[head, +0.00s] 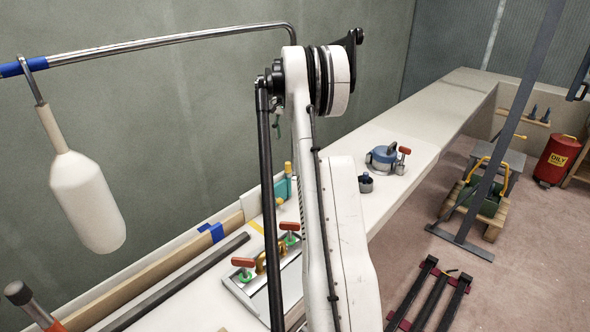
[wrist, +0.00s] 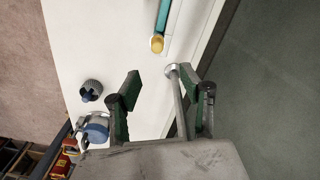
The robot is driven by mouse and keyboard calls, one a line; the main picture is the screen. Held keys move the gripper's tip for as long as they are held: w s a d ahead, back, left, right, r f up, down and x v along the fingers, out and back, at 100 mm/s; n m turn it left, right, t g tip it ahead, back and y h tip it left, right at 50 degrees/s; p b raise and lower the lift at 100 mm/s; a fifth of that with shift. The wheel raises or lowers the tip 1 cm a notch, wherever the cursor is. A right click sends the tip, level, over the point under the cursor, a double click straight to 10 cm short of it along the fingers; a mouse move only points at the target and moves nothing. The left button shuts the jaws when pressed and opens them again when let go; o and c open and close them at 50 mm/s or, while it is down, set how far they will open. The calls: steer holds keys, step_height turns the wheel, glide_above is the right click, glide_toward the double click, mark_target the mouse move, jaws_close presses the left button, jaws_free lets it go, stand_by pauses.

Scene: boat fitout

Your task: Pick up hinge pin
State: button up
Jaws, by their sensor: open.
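In the wrist view my gripper (wrist: 170,84) is open, with one green-padded finger on each side. A slim grey metal pin with a round flat head, which looks like the hinge pin (wrist: 178,98), shows between the fingers, nearer the right one. Its head is toward the top, and its lower end is hidden behind my gripper body. I cannot tell whether it touches the right finger. I cannot make out the pin in the head view, where my arm covers part of the bench.
The white bench (head: 408,136) runs to the back right. It carries a blue-topped device (head: 381,158), a small dark knob-like part (head: 365,183), and a frame with red-handled clamps (head: 244,263). A teal item with a yellow end (wrist: 162,20) lies near the pin. A white bottle-shaped float (head: 86,200) hangs left.

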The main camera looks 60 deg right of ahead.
glide_above(288, 170)
steer(key=w+d, duration=0.1)
step_height(288, 170, down, 8)
steer(key=shift+w+f, duration=0.1)
steer(key=shift+f, duration=0.05)
steer(key=shift+s+f, duration=0.15)
steer(key=shift+f, duration=1.25)
steer(key=shift+s+f, duration=0.1)
steer(key=shift+f, duration=1.3)
jaws_close()
